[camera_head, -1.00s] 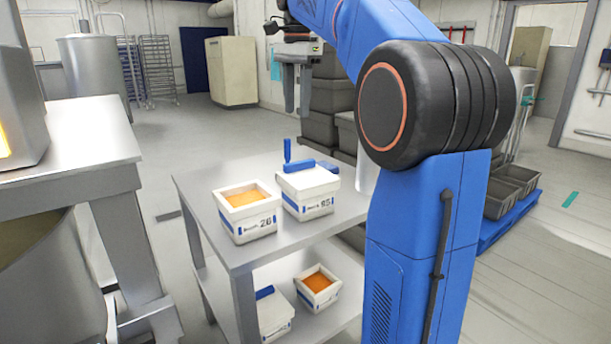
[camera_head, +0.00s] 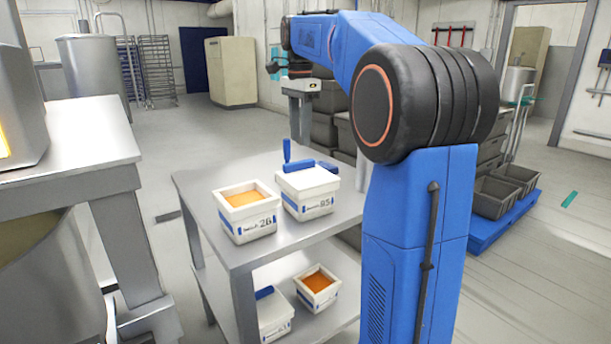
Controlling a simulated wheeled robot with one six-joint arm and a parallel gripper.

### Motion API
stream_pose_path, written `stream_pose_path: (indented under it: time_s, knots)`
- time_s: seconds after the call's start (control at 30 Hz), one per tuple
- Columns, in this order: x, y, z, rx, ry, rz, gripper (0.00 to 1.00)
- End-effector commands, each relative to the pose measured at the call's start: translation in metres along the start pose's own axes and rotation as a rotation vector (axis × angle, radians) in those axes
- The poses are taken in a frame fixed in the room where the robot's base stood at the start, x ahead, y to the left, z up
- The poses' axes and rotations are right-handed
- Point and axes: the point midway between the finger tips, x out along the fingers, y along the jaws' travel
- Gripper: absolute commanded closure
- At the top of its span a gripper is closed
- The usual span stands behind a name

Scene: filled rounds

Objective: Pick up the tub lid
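On the upper shelf of the steel cart, a white tub labelled 95 (camera_head: 309,206) has a closed white lid (camera_head: 307,181). On the lower shelf, another closed tub (camera_head: 275,318) has a white lid with a blue tab (camera_head: 264,293), partly hidden by the upper shelf. My gripper (camera_head: 300,142) points down, above and behind the tub labelled 95. It holds nothing that I can see. Its fingers overlap from this side, so their gap is unclear.
An open tub (camera_head: 318,286) stands on the lower shelf. A steel table (camera_head: 75,134) is at left. Grey crates (camera_head: 494,196) on a blue pallet stand at right.

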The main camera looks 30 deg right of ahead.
Motion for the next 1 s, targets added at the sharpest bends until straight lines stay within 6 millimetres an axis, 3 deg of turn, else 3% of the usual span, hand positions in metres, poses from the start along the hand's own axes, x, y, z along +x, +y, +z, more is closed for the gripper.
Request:
stream_pose_path:
  time_s: [0.33,0.63,0.97,1.0]
  knots:
    - [0.025,0.002,0.002,-0.001,0.000,0.001,0.62]
    - [0.062,0.007,0.008,0.000,0.000,0.001,0.62]
    - [0.069,0.007,0.008,0.000,0.000,0.000,0.62]
    - [0.069,0.007,0.008,0.000,0.000,0.000,0.70]
